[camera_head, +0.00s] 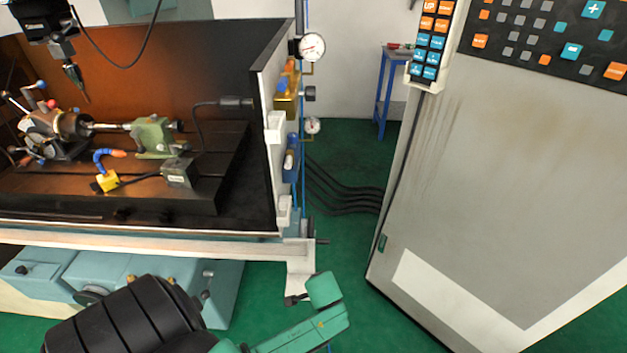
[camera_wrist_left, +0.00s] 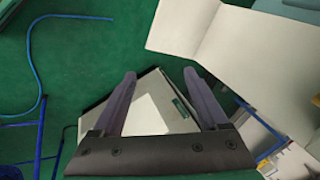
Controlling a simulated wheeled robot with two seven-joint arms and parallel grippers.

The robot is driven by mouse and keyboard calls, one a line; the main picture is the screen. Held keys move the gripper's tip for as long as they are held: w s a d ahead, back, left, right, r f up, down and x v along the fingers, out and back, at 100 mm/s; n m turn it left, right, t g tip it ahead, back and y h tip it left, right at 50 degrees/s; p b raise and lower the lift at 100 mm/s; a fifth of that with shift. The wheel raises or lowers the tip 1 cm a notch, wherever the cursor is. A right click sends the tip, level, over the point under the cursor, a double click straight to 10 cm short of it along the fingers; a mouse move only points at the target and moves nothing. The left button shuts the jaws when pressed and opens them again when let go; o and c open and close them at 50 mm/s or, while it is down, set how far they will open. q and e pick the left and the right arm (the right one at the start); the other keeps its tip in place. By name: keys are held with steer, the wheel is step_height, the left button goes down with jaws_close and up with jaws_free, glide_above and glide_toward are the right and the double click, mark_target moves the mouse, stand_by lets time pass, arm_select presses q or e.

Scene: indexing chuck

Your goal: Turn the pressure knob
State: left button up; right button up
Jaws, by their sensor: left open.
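A round dark knob (camera_head: 309,93) sits on the air unit at the right end of the machine enclosure in the head view. A large white dial gauge (camera_head: 312,46) is above it and a smaller gauge (camera_head: 312,125) below it. I cannot tell for sure which part is the pressure knob. In the left wrist view my left gripper (camera_wrist_left: 159,72) is open, with nothing between its two dark fingers. The knob is not recognisable in that view, and the left gripper's fingers do not show in the head view. My right gripper is in neither view.
A grey control cabinet (camera_head: 500,190) with a keypad (camera_head: 431,42) stands at the right. Green floor (camera_head: 345,150) with black hoses lies between it and the enclosure. A blue stand (camera_head: 386,90) is behind. The enclosure's front rail (camera_head: 150,240) juts out near the air unit.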

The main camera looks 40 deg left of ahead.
arm_select(q)
steer(key=w+a+r+m+t+y+b, duration=0.2)
steer(key=w+a+r+t+y, duration=0.15)
steer(key=w+r, duration=0.6)
steer(key=n+t+y+b, duration=0.2)
steer(key=n+y+b, duration=0.15)
steer(key=y, duration=1.05)
glide_toward(311, 94)
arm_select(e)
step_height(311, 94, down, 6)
arm_select(q)
steer(key=shift+n+g, duration=0.25)
steer(key=shift+n, duration=0.2)
steer(key=p+x, duration=0.1)
steer(key=x, duration=0.2)
steer(key=p+x, duration=0.2)
steer(key=x, duration=0.2)
steer(key=w+p+x, duration=0.1)
steer(key=x, duration=0.3)
steer(key=shift+d+f, duration=0.15)
steer(key=shift+f, duration=0.25)
steer(key=shift+w+a, duration=0.15)
steer(key=shift+a, duration=0.1)
jaws_close()
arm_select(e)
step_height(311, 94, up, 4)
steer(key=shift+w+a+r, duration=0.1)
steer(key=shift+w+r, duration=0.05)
arm_select(q)
steer(key=shift+p, duration=0.3)
